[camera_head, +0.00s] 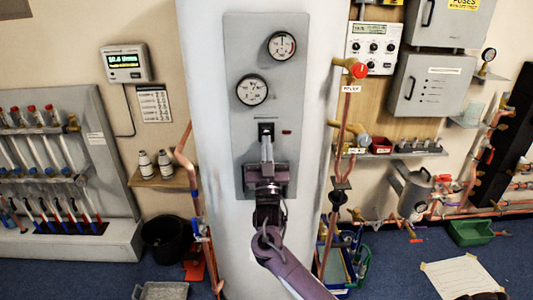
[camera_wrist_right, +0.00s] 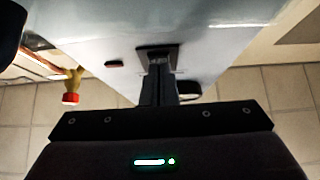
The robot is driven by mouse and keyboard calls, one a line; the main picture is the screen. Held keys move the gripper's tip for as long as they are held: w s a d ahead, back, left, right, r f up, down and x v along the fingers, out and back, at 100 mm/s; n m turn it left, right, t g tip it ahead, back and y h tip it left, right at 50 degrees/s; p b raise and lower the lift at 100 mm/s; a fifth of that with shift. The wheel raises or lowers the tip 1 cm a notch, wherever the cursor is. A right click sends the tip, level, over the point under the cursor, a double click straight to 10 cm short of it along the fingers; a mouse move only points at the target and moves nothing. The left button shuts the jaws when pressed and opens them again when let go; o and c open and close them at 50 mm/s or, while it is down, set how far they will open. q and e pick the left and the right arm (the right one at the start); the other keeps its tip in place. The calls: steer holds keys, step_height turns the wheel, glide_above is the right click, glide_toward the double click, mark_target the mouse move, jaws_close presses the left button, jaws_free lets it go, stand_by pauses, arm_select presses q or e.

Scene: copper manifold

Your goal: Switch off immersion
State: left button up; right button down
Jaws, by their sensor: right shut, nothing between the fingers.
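A black switch (camera_head: 266,129) sits on a tall grey panel (camera_head: 239,120) on the front of the white cylinder. A small dark red lamp (camera_head: 286,132) is just right of it. My right gripper (camera_head: 267,142) is shut and empty, its fingertips right at the lower part of the switch. In the wrist view the shut fingers (camera_wrist_right: 158,66) point at the dark switch plate (camera_wrist_right: 150,51) and hide most of it; I cannot tell whether they touch the switch, or its position. The lamp shows there too (camera_wrist_right: 114,64). My left gripper is out of view.
Two round gauges (camera_head: 281,45) (camera_head: 252,90) are above the switch on the panel. Copper pipes (camera_head: 190,170) run close along the cylinder's left side; a red-handled valve (camera_head: 359,70) and more pipes are on the right. A black bucket (camera_head: 166,238) stands at lower left.

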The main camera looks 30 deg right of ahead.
steer(key=b+v, duration=0.2)
steer(key=v, duration=0.5)
steer(key=shift+s+f, duration=0.2)
steer(key=shift+s, duration=0.1)
steer(key=shift+a, duration=0.15)
